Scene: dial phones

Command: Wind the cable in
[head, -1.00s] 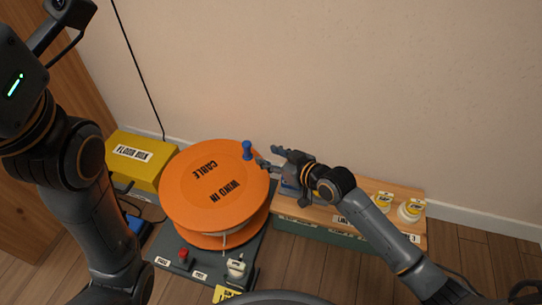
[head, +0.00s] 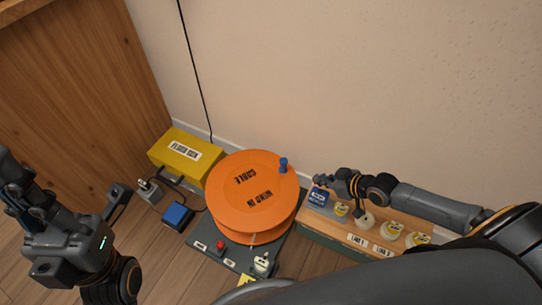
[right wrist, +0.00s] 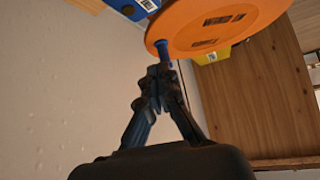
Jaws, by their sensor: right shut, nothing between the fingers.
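The orange reel (head: 240,215), marked "CABLE" and "WIND IN", sits on a dark grey base (head: 210,250). A blue crank knob (head: 283,164) stands upright near its far right rim. My right gripper (head: 320,181) is to the right of the knob in the head view. In the right wrist view its closed fingers (right wrist: 160,72) point at the blue knob (right wrist: 163,50), close to it; I cannot tell whether they touch.
A yellow floor box (head: 182,152) stands behind left, with a grey plug (head: 149,190) and blue box (head: 178,214) before it. The base holds a red switch (head: 220,244) and a white plug (head: 262,262). A wooden bench (head: 350,233) with several yellow-labelled pieces is right.

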